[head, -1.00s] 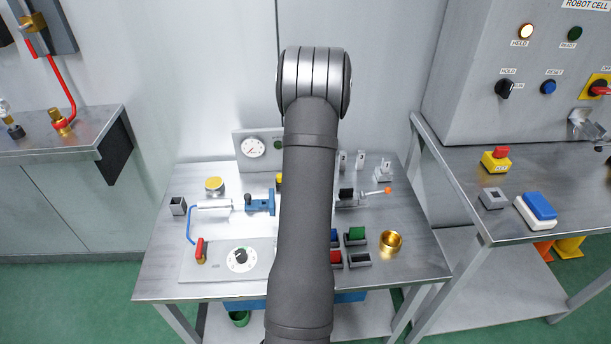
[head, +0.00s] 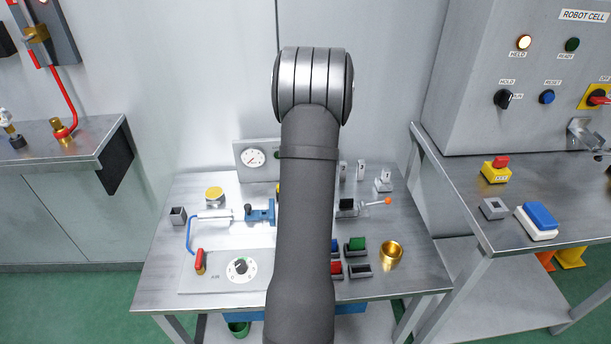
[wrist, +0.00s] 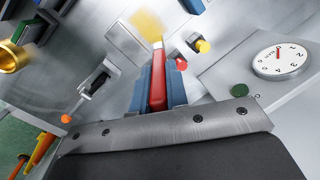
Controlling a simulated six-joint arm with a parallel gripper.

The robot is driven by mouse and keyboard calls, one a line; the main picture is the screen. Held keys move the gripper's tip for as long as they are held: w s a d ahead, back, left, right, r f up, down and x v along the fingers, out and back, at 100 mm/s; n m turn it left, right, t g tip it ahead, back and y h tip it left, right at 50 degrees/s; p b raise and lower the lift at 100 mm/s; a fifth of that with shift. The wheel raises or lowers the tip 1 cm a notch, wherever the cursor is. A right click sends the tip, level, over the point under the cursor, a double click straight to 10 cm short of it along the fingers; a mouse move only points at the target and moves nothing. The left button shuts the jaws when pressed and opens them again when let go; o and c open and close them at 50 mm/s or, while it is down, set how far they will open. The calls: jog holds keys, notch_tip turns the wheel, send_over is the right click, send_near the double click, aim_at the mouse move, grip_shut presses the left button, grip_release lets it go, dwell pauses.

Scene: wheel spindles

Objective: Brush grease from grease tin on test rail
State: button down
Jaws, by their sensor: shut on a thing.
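In the wrist view my gripper (wrist: 158,92) is shut on a red-handled brush (wrist: 158,80), gripped between its blue fingers. A pale band shows at the handle's far end, with a blurred yellow patch (wrist: 146,24) beyond it. I cannot tell whether that patch is bristles or grease. In the head view my arm hides the gripper and the brush. A round tin with a yellow top (head: 214,193), probably the grease tin, stands at the bench's back left. I cannot make out the test rail for certain; a plain grey plate (wrist: 128,45) lies left of the brush.
A pressure gauge (head: 253,158) stands at the bench's back. A lever with an orange knob (head: 388,201), a brass cup (head: 391,252) and colored blocks (head: 356,244) lie right of my arm. A blue clamp (head: 260,212) and a red-handled valve (head: 200,262) are left.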

jog(key=shift+r, duration=0.3)
jog(key=s+a+f, duration=0.2)
jog(key=a+f, duration=0.2)
jog(key=f, duration=0.2)
jog(key=shift+s, duration=0.2)
dwell(0.5)
jog(key=shift+a+f, duration=0.1)
jog(key=shift+f, duration=0.4)
dwell(0.7)
jog(key=shift+w, duration=0.1)
dwell(0.4)
jog(key=shift+w, duration=0.3)
